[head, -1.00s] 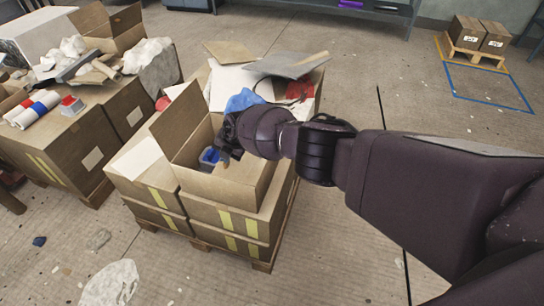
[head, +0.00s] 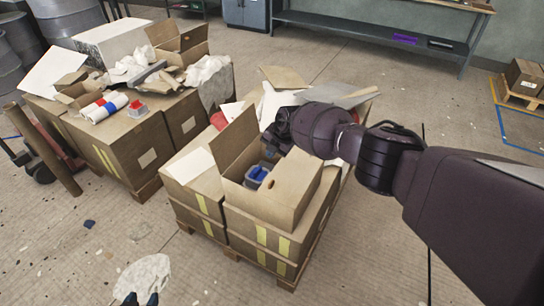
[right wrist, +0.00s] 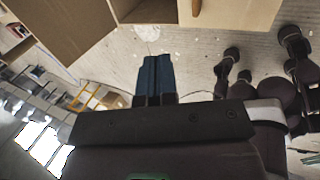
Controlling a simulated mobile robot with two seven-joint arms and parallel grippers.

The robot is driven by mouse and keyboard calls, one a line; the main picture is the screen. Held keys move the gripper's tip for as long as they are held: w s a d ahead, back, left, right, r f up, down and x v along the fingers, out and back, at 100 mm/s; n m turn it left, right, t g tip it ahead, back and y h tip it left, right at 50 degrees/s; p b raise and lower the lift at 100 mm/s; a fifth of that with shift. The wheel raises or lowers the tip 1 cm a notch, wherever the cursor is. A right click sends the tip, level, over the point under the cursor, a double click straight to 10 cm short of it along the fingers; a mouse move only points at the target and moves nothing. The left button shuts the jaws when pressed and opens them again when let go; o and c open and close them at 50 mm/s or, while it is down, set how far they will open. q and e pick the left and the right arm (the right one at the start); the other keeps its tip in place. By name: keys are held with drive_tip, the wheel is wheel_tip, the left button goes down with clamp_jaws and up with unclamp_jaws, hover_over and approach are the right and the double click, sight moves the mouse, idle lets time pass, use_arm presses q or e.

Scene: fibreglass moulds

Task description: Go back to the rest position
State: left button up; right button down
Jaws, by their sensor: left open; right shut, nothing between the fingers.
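My right arm reaches in from the right in the head view. Its gripper (head: 269,146) is just above the far side of an open cardboard box (head: 284,206), shut and empty. In the right wrist view the blue fingers (right wrist: 154,76) are together, with nothing between them. Only the dark fingertips of my left gripper (head: 140,299) show at the bottom edge. They are spread and empty, over the floor near a pale lump.
The box stands on stacked cartons on a pallet. Cartons at left (head: 120,140) bear rolls, crumpled white material and a small red-topped block (head: 137,108). A hand truck (head: 45,155) stands at far left. A workbench (head: 370,30) is at the back. Floor in front is mostly clear.

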drive_tip(key=shift+r, duration=0.6)
